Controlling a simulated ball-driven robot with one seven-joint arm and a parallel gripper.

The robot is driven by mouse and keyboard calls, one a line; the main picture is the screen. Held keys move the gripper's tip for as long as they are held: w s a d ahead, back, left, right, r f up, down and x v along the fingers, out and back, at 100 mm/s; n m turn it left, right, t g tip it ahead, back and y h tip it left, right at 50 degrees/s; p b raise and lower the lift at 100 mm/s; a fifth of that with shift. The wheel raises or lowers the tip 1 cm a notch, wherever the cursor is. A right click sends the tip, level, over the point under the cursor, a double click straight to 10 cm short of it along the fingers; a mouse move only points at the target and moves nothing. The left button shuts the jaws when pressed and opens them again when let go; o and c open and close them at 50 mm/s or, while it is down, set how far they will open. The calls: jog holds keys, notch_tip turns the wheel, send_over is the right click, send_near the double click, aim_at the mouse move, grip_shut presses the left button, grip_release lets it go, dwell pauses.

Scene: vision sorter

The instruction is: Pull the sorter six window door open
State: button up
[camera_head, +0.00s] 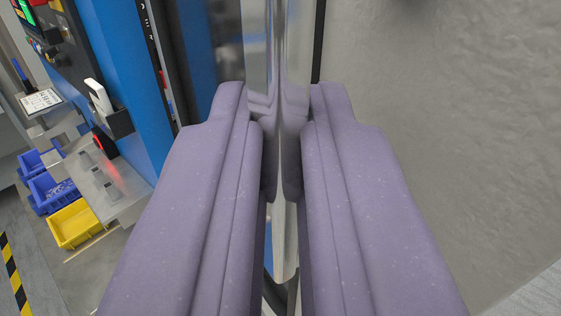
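My gripper (280,105) shows as two large purple fingers reaching up the middle of the view. A shiny vertical metal handle (277,50) stands between the fingertips and fills the gap there. The fingers look closed on it from both sides. I cannot tell whether the door is open or closed.
A blue machine housing (118,60) with a control panel stands at the left. A metal shelf (108,180) juts out below it. Blue bins (50,190) and a yellow bin (75,223) stand lower left. A grey textured surface (440,130) fills the right side.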

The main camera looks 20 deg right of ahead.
jog(key=shift+o, duration=1.1)
jog(key=shift+w+d+r, duration=0.2)
jog(key=shift+w+r, duration=0.05)
jog(key=shift+w, duration=0.2)
jog(key=shift+w+f, duration=0.15)
jog(key=shift+w, duration=0.1)
jog(key=shift+s+a+f, duration=0.15)
jog(key=shift+s+a, duration=0.05)
jog(key=shift+s, duration=0.35)
jog(key=v, duration=0.7)
jog(key=shift+b, duration=0.3)
jog(key=shift+s, duration=0.2)
